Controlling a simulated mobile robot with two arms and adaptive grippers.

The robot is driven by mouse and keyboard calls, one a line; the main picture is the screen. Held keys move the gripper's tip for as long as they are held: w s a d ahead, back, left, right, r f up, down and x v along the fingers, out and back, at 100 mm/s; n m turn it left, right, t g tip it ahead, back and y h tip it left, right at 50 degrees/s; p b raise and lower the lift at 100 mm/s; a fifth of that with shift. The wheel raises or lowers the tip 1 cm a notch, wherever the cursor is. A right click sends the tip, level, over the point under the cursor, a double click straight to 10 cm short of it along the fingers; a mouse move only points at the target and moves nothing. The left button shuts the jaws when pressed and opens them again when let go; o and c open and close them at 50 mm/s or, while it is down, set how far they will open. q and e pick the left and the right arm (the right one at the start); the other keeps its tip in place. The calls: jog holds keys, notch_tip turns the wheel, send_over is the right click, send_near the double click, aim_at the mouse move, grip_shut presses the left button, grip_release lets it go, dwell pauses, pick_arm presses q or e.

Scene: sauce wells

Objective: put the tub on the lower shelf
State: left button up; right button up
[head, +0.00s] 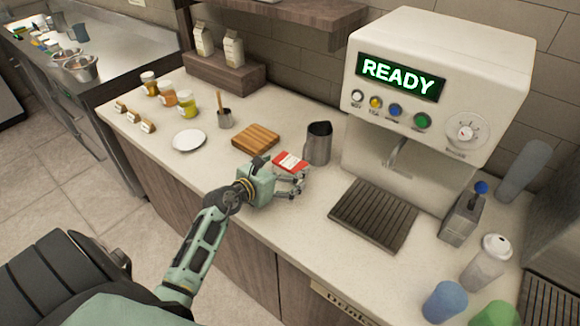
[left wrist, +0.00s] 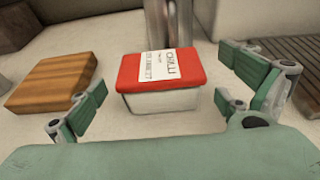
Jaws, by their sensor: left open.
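The tub (head: 291,161) has a red lid with a white label and stands on the counter just beyond my left gripper. In the left wrist view the tub (left wrist: 158,80) shows a pale body, and its label reads "CHILLI". My left gripper (head: 290,183) is open; in the left wrist view its fingers (left wrist: 160,97) are spread to the left and right of the tub, apart from it. A brown raised wooden shelf (head: 222,75) at the back of the counter holds two cartons. Another wooden shelf (head: 285,15) is on the wall above. My right gripper is not in view.
A wooden board (head: 256,138) lies left of the tub, and a metal pitcher (head: 318,143) stands close behind it. A coffee machine (head: 430,85) with a drip tray (head: 373,215) is to the right. A white plate (head: 189,140), a small pot (head: 225,118) and jars (head: 187,103) stand further left.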

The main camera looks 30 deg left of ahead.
pick_arm(q)
jog(key=shift+x, duration=1.15)
jog(key=shift+w+f, duration=0.1)
jog(key=shift+w, duration=0.1)
jog(key=shift+s, duration=0.1)
jog(key=shift+c, duration=1.4)
jog(key=c, duration=1.1)
jog(key=shift+c, duration=1.3)
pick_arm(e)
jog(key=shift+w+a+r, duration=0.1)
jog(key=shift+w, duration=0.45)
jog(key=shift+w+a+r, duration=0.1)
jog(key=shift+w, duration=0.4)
pick_arm(q)
jog(key=shift+r, duration=0.25)
